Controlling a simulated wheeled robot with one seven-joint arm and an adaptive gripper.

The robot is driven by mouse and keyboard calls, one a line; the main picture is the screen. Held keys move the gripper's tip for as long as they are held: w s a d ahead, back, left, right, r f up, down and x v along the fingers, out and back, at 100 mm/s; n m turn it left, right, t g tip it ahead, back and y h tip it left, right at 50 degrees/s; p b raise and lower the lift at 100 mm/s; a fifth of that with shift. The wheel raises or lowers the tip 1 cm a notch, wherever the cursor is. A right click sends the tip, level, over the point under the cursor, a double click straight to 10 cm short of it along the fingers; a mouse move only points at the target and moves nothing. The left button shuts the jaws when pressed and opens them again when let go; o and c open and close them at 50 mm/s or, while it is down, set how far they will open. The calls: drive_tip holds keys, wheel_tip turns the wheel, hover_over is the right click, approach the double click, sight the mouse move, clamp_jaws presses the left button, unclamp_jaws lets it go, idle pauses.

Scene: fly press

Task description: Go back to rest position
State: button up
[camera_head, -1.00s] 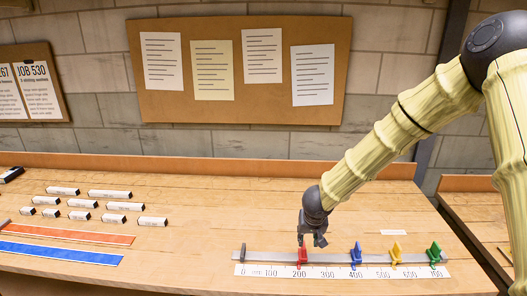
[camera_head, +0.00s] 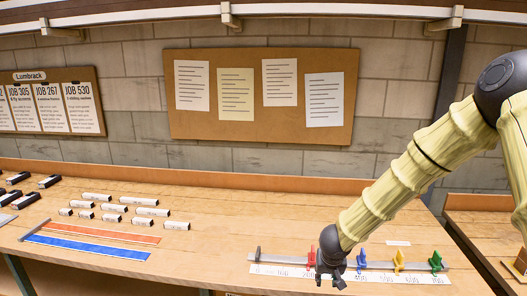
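My gripper (camera_head: 329,279) hangs at the end of my arm, low over the front of the ruler rail, between the red slider and the blue slider in the picture. Its dark fingers look spread, with nothing seen between them. The red slider (camera_head: 311,258) stands on the rail (camera_head: 281,260) just left of my gripper, near the 200 mark. The blue slider (camera_head: 361,260), yellow slider (camera_head: 399,261) and green slider (camera_head: 435,262) stand farther right. My gripper hides part of the scale.
Several white labelled blocks (camera_head: 115,208) lie left of the rail. An orange strip (camera_head: 100,234) and a blue strip (camera_head: 85,248) lie in front of them. Black boxes (camera_head: 18,178) sit at the far left. A corkboard (camera_head: 260,135) hangs behind. The table middle is clear.

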drive_tip(key=s+d+f+n+g+h+b, duration=0.1)
drive_tip(key=s+d+f, duration=0.1)
drive_tip(key=s+f, duration=0.8)
drive_tip(key=s+d+f+g+b, duration=0.1)
drive_tip(key=s+d+f, duration=0.1)
drive_tip(key=s+f, duration=0.85)
drive_tip(key=s+f+g+y, duration=0.1)
drive_tip(key=s+f, duration=0.3)
drive_tip(key=s, duration=0.7)
drive_tip(key=s+a+f+g+b, duration=0.1)
drive_tip(key=s+f, duration=0.3)
drive_tip(key=s, duration=0.8)
drive_tip(key=shift+y, duration=0.4)
